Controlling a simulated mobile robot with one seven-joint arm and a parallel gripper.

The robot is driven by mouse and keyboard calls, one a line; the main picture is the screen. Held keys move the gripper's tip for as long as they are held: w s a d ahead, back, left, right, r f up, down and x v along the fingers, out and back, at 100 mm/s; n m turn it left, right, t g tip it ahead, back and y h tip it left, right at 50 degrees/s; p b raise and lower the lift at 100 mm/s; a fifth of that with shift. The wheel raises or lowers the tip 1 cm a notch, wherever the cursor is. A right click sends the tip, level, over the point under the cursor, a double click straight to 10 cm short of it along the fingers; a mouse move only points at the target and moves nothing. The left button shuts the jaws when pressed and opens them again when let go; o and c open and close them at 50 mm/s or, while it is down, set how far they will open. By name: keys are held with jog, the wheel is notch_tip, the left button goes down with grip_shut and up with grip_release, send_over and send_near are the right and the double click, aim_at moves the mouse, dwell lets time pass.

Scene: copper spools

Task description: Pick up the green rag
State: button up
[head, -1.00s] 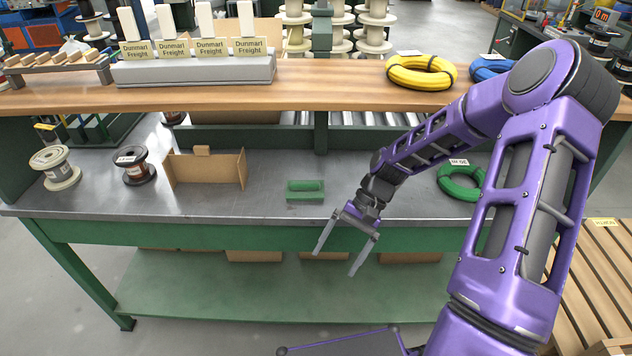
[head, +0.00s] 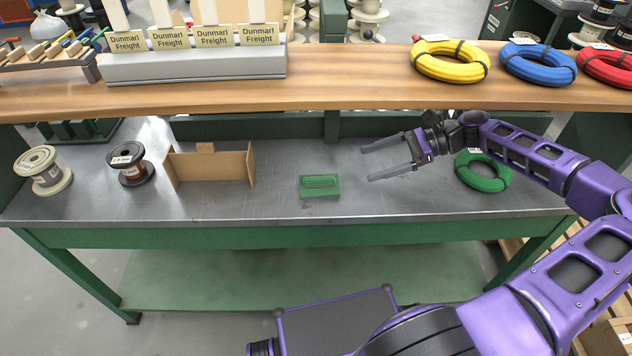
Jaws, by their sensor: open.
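The green rag (head: 319,187) is a small folded block lying flat on the grey metal bench top, near the middle of the bench. My gripper (head: 365,164) is open and empty. It is to the right of the rag and apart from it, with its two fingers pointing left toward the rag's side. The whole rag is in view and nothing covers it.
A cardboard holder (head: 210,167) stands left of the rag. A dark spool (head: 130,165) and a pale spool (head: 44,171) are farther left. A wooden shelf (head: 330,97) overhangs the bench's back.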

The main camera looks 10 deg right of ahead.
aim_at(328, 178)
jog(key=x, duration=0.7)
jog(key=b+x, duration=0.1)
jog(key=x, duration=0.6)
jog(key=shift+s+a+f+b, duration=0.15)
jog(key=shift+s+f+b, duration=0.05)
jog(key=shift+b, duration=0.1)
jog(key=c, duration=1.1)
